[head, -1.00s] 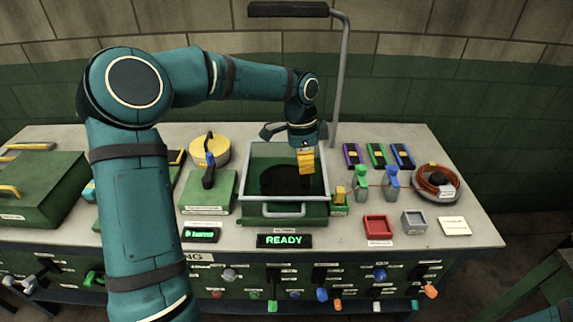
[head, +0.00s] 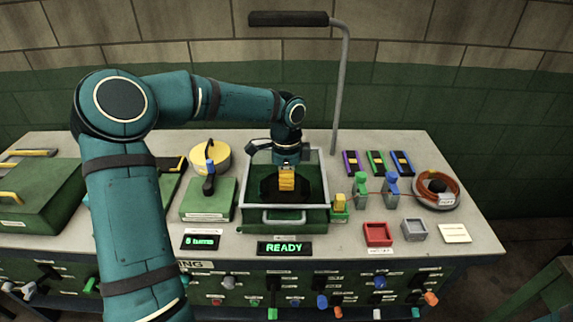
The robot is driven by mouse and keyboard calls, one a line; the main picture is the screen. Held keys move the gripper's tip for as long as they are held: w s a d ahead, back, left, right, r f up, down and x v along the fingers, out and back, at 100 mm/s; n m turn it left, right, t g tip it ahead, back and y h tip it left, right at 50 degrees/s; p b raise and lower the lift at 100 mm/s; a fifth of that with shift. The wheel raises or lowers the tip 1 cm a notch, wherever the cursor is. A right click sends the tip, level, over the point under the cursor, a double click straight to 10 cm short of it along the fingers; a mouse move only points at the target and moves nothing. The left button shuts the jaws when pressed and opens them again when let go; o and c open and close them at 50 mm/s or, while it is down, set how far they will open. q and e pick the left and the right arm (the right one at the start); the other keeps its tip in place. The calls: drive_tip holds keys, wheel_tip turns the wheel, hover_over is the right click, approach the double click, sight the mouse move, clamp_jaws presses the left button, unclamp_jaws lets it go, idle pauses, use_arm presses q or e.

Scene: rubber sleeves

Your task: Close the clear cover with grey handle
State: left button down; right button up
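The clear cover (head: 318,167) has a grey frame and sits at the green box in the middle of the bench. Its grey handle (head: 285,220) runs along the front, low over the box's front edge. I cannot tell for certain whether the cover lies fully flat. A dark shape shows inside the box. My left gripper (head: 286,183) points down over the middle of the box, its yellow fingertips together with no gap showing and nothing between them. Whether the fingertips touch the cover is unclear. My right gripper is out of view.
A display reading READY (head: 283,247) stands in front of the box. A yellow round container (head: 218,156) and a green block with a dark lever (head: 205,203) are on the left.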

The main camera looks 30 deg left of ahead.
use_arm(q)
drive_tip(key=shift+s+f, duration=0.15)
drive_tip(key=shift+f, duration=1.1)
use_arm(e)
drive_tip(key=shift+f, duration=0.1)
use_arm(q)
drive_tip(key=shift+d, duration=0.1)
drive_tip(key=s+d+f+t+y+b, duration=0.1)
drive_tip(key=s+d+f+t+b, duration=0.1)
drive_tip(key=f+b, duration=0.8)
drive_tip(key=s+t+b, duration=0.1)
drive_tip(key=b, duration=0.2)
drive_tip(key=shift+s+f+y, duration=0.15)
drive_tip(key=shift+y, duration=0.25)
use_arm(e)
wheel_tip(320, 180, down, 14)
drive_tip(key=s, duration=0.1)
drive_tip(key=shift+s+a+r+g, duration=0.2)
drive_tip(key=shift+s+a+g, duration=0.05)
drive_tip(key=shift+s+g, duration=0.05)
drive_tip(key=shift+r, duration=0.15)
